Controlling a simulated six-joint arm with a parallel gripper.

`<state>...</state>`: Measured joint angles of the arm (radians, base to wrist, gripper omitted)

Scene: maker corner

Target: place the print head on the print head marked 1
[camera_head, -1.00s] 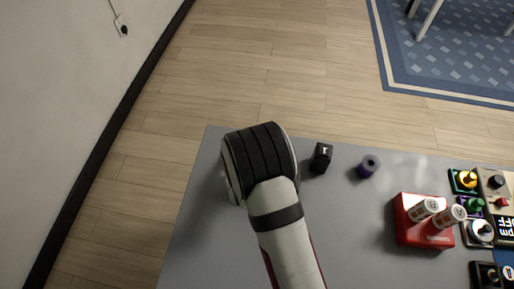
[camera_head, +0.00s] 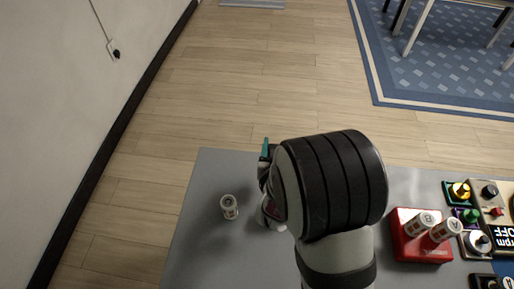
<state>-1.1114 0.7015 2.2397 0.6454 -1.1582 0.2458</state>
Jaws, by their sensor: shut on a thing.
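My gripper (camera_head: 266,165) shows only in part, at the left side of my wrist over the grey table. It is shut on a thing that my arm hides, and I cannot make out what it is. A small teal piece shows at its upper end; I cannot tell whether this is a finger or part of the held thing. No print head shows clearly now. The black block with a white mark, possibly the print head marked 1, is hidden behind my wrist, as is the purple cylinder.
A white labelled cylinder (camera_head: 229,207) stands upright on the grey table (camera_head: 200,250) at left. At right, a red holder (camera_head: 417,250) bears two white cylinders (camera_head: 446,229), close to several coloured knobs and a panel (camera_head: 500,238). The table's left part is mostly clear.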

